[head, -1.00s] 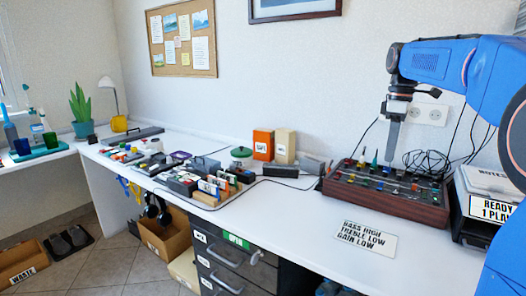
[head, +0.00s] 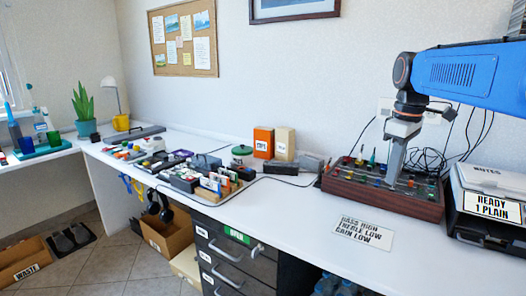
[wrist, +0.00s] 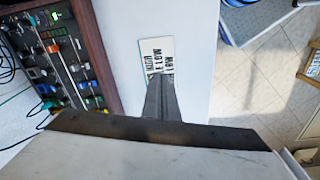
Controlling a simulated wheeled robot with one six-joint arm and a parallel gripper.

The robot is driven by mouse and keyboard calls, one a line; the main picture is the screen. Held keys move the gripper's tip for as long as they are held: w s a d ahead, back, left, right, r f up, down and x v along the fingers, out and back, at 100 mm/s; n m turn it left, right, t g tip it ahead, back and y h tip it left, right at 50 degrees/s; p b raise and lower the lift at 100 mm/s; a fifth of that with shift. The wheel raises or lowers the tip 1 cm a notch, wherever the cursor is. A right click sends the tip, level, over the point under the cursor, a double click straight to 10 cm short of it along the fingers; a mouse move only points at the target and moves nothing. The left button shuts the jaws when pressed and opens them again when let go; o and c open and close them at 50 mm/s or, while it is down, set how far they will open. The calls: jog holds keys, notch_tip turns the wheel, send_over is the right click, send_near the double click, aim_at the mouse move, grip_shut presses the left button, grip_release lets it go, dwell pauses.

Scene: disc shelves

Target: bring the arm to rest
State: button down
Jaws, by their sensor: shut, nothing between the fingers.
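My blue arm reaches in from the right in the head view. My gripper (head: 393,178) points down in front of the wooden-sided mixer box (head: 378,200), with its fingers together and nothing between them. In the head view its tip overlaps the mixer; whether it touches cannot be told there. In the wrist view my closed gripper (wrist: 160,82) points toward the label card, and the mixer (wrist: 70,45) lies to the left, apart from the fingers.
A card reading bass high, treble low, gain low (head: 362,233) lies before the mixer. A printer-like box (head: 490,205) stands right, with cables behind. Orange (head: 263,143) and cream boxes (head: 285,144) stand at the wall. The desk's front right is clear.

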jog(key=s+a+f+m+t, duration=0.2)
jog(key=s+f+m, duration=0.2)
jog(key=s+f, duration=0.5)
jog(key=s+a+f+m+t, duration=0.2)
jog(key=s+f+m, duration=0.2)
jog(key=s+f, duration=0.6)
jog(key=s, duration=0.4)
jog(key=shift+a+f, duration=0.3)
jog(key=shift+a, duration=0.1)
